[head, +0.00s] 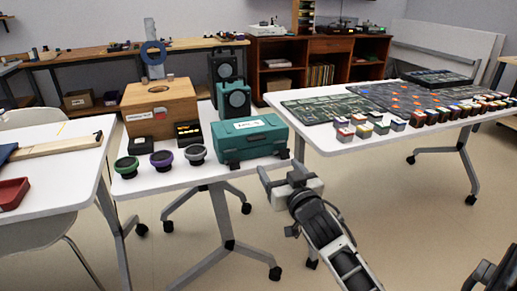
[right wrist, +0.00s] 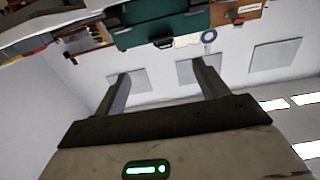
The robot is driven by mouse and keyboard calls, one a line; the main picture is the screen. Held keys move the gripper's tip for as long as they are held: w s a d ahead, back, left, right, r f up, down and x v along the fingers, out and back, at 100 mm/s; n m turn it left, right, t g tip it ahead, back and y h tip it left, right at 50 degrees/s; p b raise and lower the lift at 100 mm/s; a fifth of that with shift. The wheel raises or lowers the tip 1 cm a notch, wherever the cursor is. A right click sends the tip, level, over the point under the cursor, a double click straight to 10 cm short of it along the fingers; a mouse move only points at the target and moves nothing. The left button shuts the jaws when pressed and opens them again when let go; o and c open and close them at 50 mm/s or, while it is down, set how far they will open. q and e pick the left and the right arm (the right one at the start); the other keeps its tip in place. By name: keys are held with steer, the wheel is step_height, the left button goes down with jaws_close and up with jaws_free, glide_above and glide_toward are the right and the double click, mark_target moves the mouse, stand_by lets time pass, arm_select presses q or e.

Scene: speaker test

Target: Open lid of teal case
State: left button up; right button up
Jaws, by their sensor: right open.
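The teal case (head: 246,141) stands on the front right part of the small white table in the head view. Its lid looks shut, with a white label on top and latches on its front. The case also shows upside down at the top of the right wrist view (right wrist: 160,30), beyond the fingers. My right gripper (head: 279,172) is open and empty, at the table's front right corner, in front of the case and to its right, apart from it. Its two spread fingers show in the right wrist view (right wrist: 163,80). My left gripper is not in view.
Several round lens-like pieces (head: 161,159) stand left of the case. The right table (head: 325,143) holds boards and small blocks. Open floor lies in front.

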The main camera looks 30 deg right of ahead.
mark_target(258, 139)
steer(key=b+x, duration=0.1)
steer(key=x, duration=1.4)
steer(key=shift+a+b, duration=0.2)
steer(key=shift+b, duration=0.1)
